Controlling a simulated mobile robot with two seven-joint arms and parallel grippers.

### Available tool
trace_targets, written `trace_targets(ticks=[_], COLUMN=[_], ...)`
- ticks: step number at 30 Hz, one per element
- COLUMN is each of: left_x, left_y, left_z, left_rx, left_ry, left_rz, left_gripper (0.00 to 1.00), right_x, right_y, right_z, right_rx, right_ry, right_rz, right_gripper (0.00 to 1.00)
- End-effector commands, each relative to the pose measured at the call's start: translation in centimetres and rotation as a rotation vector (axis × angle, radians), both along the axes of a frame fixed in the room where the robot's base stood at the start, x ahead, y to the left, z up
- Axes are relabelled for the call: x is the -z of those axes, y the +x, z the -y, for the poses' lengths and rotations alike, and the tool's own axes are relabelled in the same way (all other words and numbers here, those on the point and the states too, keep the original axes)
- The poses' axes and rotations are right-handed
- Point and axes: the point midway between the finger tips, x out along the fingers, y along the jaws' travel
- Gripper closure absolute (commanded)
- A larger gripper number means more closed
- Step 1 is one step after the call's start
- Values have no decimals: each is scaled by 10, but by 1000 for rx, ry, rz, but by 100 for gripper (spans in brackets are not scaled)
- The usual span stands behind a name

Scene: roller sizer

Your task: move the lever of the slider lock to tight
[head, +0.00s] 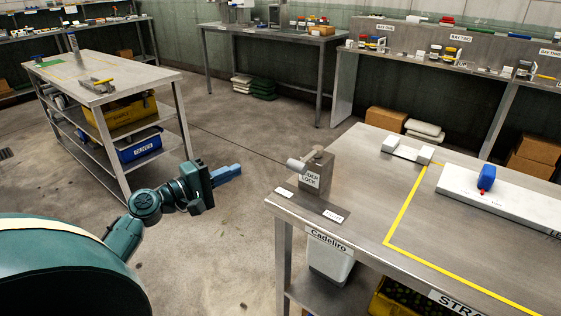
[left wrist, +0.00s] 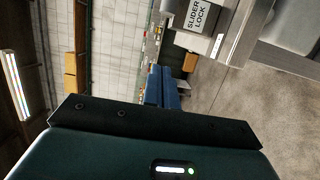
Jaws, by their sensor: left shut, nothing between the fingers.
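The slider lock (head: 322,160) is a grey metal block with a white label, standing on the near left corner of the steel table. A pale cylindrical lever end (head: 296,165) sticks out from its left side. A dark plate with two small white labels lies in front of it; their words are too small to read. In the left wrist view the slider lock label (left wrist: 197,17) shows at the top, sideways. My left gripper (head: 233,170) has blue fingers, shut and empty, left of the slider lock and apart from it. The fingers also show in the wrist view (left wrist: 161,88). My right gripper is out of view.
The steel table (head: 350,245) carries yellow tape, a white block fixture (head: 407,149) and a white board with a blue knob (head: 487,178). A shelved cart (head: 120,75) stands at the left. A thin dark line runs from near the cart to the slider lock.

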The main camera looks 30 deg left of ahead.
Motion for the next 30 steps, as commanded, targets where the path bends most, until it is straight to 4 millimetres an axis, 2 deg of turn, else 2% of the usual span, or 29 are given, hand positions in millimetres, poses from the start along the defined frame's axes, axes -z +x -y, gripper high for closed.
trace_targets(ticks=[5,15,21,30], left_x=[-3,-3,-2,1], left_y=[26,94,88,87], left_z=[9,32,62,71], left_rx=[2,0,1,0], left_ry=[2,4,4,5], left_rz=[2,1,-2,-2], left_gripper=[100,100,100,100], right_x=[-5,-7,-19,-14], right_y=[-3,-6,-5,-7], right_z=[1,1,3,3], right_rx=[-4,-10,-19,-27], right_ry=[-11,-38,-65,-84], right_rz=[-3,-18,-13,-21], right_gripper=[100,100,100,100])
